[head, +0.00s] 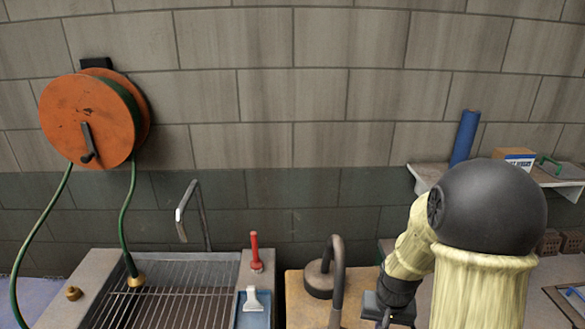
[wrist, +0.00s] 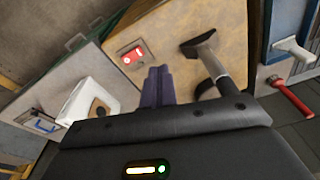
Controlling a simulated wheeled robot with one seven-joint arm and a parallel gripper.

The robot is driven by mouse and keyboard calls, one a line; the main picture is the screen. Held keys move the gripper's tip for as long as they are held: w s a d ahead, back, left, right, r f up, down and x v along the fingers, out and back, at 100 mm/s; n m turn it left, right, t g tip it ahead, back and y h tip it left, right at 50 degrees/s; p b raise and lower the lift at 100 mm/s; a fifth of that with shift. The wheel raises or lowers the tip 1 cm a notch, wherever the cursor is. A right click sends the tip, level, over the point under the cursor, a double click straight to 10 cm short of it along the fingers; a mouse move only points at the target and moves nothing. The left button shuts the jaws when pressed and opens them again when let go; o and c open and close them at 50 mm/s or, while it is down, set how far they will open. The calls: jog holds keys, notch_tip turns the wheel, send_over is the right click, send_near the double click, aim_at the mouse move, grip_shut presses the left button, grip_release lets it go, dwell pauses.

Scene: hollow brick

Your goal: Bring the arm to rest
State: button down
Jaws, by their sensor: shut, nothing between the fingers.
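My gripper (wrist: 158,72) shows in the wrist view as two dark purple fingers side by side, shut with nothing between them. The fingers appear in front of a wooden board (wrist: 170,28); I cannot tell how far above it they are. In the head view my arm is bent at the right, with a black rounded joint and pale yellow links. Its dark wrist end is low, just right of the wooden board (head: 302,296), and the fingertips are hidden there.
A metal rack (head: 165,290) holds the brass nozzle of a green hose from the orange reel (head: 88,115). A wall shelf (head: 427,175) is behind my arm.

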jog(key=s+a+r+n+t+b, duration=0.1)
jog(key=s+a+r, duration=0.3)
jog(key=s, duration=0.4)
jog(key=shift+a+r+n+b, duration=0.3)
jog(key=shift+a+n+b, duration=0.2)
jog(key=shift+a+n, duration=0.3)
